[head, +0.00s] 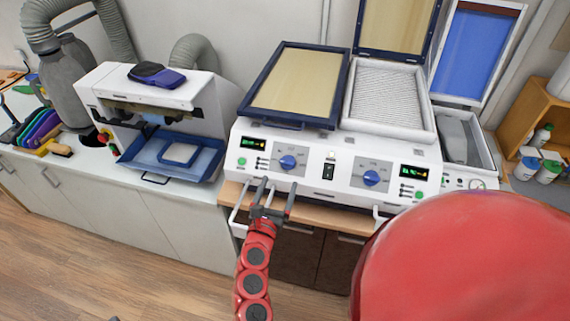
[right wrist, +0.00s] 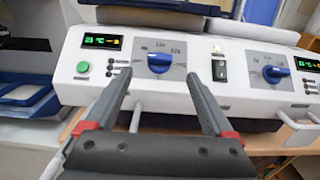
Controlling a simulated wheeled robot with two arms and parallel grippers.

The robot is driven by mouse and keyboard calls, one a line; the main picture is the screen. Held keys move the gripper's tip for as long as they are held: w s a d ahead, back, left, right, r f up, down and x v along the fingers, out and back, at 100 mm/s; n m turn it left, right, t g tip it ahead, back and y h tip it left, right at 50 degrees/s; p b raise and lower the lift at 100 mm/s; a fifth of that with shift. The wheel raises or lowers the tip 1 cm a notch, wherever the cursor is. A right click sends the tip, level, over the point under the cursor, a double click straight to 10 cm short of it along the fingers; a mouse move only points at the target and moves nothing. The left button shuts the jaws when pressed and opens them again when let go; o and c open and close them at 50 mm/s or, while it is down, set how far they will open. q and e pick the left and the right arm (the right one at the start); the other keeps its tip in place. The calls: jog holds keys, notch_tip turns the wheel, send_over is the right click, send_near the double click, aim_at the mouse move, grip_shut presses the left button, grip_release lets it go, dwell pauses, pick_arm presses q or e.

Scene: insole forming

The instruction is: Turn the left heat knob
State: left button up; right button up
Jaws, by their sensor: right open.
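The left heat knob (head: 288,162) is a blue dial on a grey panel at the left of the white heating machine's front (head: 328,190). It also shows in the right wrist view (right wrist: 159,62), between and beyond the two fingertips, with its pointer markings around it. My right gripper (head: 276,187) is open and empty, just in front of and below this knob in the head view. In the right wrist view its fingers (right wrist: 158,80) are wide apart, and no contact with the knob shows.
A second blue knob (head: 371,178) sits right of a black rocker switch (head: 329,168). Green buttons and lit displays flank the knobs. White handles (head: 239,205) stick out along the front near my right gripper. Framed panels (head: 295,82) lie on top. A large red part of mine fills the lower right.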

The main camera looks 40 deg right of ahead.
aim_at(286, 162)
jog(key=p+x, duration=0.1)
jog(key=x, duration=0.6)
jog(key=shift+w+d+r+p, duration=0.1)
jog(key=shift+w+d+p, duration=0.2)
jog(key=shift+p, duration=0.1)
jog(key=shift+a, duration=0.1)
jog(key=c, duration=1.4)
